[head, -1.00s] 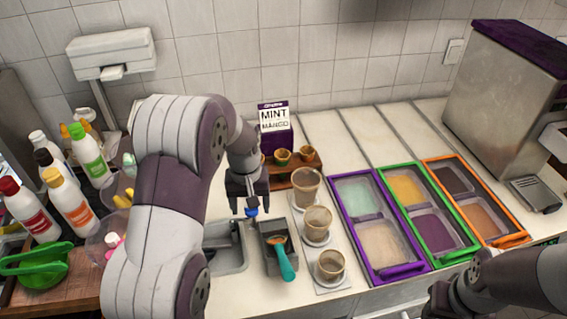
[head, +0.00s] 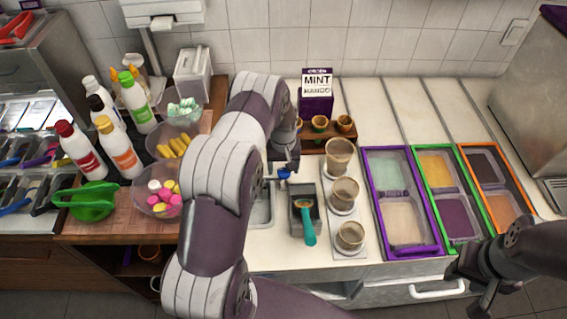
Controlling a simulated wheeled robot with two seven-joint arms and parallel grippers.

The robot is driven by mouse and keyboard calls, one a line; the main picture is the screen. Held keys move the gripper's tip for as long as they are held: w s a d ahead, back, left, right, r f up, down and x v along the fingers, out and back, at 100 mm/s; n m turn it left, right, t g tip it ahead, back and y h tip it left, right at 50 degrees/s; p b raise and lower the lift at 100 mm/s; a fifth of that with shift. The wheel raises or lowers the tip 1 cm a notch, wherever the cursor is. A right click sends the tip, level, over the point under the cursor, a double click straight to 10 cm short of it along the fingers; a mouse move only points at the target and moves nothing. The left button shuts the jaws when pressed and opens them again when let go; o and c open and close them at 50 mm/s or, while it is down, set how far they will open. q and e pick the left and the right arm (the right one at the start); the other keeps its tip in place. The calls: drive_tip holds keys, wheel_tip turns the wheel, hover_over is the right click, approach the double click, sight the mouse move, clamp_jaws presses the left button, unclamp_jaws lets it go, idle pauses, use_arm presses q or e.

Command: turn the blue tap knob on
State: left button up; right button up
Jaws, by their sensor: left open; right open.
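The blue tap knob (head: 284,174) shows as a small blue spot at the back of the sink, just under my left gripper. My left gripper (head: 284,168) is open, pointing down with its fingertips at the knob; I cannot tell whether they touch it. The tap body is mostly hidden behind my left arm. The sink (head: 262,207) shows only in part beside that arm. My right gripper (head: 470,290) is open and empty at the lower right, in front of the counter and far from the knob.
A dark container with a teal-handled scoop (head: 308,228) stands right of the sink. Several cups (head: 345,191) stand beside it. Purple, green and orange framed trays (head: 408,252) lie further right. Bottles (head: 80,150) and bowls (head: 158,205) crowd the left. A wooden cup holder (head: 318,143) stands behind.

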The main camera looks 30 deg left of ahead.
use_arm(q)
drive_tip(key=shift+d, duration=0.15)
drive_tip(key=shift+w, duration=0.15)
drive_tip(key=c, duration=0.8)
drive_tip(key=shift+c, duration=1.3)
